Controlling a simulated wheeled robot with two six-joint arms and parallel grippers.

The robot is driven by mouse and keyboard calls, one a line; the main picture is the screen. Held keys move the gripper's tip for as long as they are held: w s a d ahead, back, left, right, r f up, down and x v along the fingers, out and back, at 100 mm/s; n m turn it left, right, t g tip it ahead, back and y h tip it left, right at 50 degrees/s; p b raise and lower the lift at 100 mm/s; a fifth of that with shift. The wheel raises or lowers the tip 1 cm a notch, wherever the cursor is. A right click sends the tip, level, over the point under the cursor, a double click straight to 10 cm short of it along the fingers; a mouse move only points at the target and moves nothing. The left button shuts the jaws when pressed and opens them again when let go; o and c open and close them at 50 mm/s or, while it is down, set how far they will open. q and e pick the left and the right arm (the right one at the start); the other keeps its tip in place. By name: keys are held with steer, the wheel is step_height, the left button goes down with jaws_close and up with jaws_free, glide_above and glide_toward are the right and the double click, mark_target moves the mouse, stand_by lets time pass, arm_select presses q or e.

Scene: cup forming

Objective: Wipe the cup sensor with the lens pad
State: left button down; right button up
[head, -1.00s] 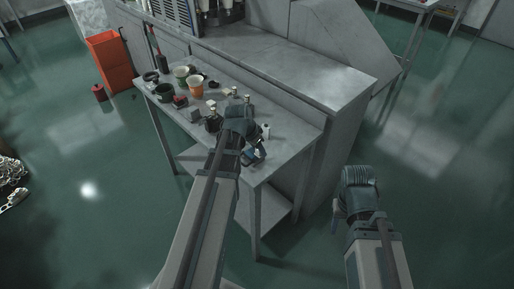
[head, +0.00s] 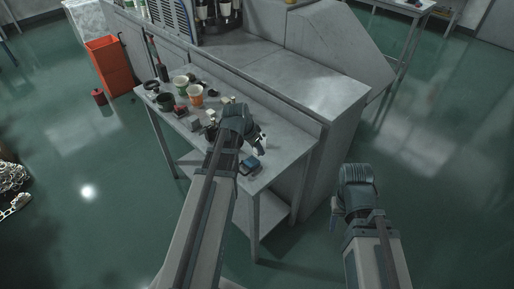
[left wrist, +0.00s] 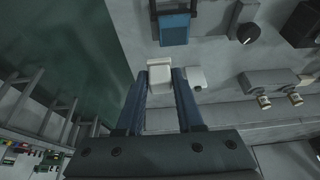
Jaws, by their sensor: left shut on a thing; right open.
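My left gripper (left wrist: 167,80) is shut on a small pale block, which looks like the lens pad (left wrist: 160,78), over the grey table (left wrist: 222,75). In the head view my left gripper (head: 259,146) is over the near right end of the table. A short white piece (left wrist: 196,78) is beside the fingers in the left wrist view. A blue block with a dark frame (left wrist: 173,29) lies beyond the fingertips; it also shows in the head view (head: 250,164). I cannot tell which piece is the cup sensor. My right gripper (head: 337,215) is open over the floor, away from the table.
Several cups, including an orange cup (head: 195,95), and small parts crowd the table's far left end. A grey housing with two pale-tipped fittings (left wrist: 268,82) is right of the fingers. A large grey machine (head: 310,75) borders the table. A red bin (head: 104,66) stands on the floor.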

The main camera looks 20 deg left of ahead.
arm_select(q)
step_height(320, 180, up, 3)
steer(key=p, duration=0.3)
stand_by(0.4)
